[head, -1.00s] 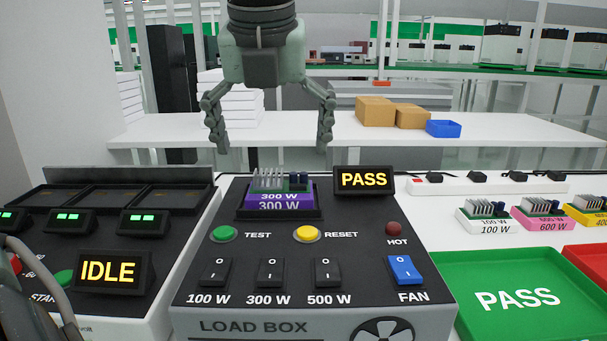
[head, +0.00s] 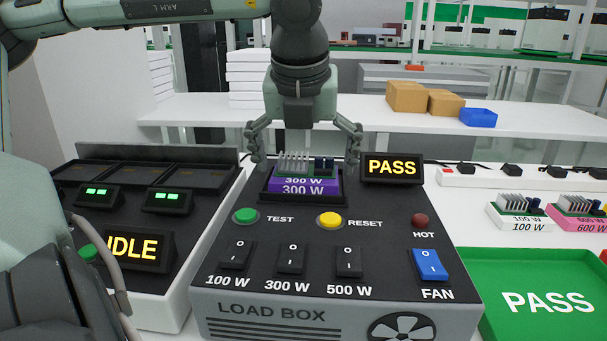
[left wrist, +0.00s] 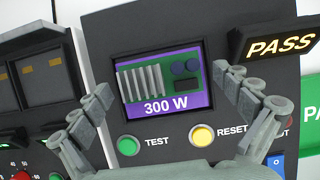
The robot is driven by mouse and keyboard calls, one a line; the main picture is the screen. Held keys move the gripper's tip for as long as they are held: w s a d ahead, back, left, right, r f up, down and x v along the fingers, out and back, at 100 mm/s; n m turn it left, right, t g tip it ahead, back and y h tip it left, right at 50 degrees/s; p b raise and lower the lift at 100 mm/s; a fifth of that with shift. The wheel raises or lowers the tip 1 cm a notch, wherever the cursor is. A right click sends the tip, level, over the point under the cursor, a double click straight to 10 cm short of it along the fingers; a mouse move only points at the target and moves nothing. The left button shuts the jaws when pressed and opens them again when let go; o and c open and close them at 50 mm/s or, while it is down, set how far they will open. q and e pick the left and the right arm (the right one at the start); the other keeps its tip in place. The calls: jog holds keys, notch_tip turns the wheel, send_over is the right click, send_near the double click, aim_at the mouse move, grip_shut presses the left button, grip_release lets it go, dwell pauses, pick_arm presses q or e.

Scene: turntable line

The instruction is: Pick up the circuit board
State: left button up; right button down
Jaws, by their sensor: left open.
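The circuit board (head: 297,165) is green with a grey finned heat sink and dark blue round parts. It lies on a purple 300 W carrier (head: 305,188) in the recess on top of the load box. It also shows in the left wrist view (left wrist: 190,87), between the fingers. My left gripper (head: 306,163) is open above the recess, one finger on each side of the board, with no visible grip on it. The exact finger height is hard to tell. My right gripper is not in view.
The load box (head: 262,318) carries a lit PASS display (head: 392,168), buttons and switches. A green PASS tray (head: 550,275) is at the right, with other boards on carriers behind it. A black station with an IDLE display (head: 138,250) stands at the left.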

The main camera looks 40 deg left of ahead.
pick_arm(q)
jog(key=shift+c, duration=0.2)
jog(key=c, duration=1.3)
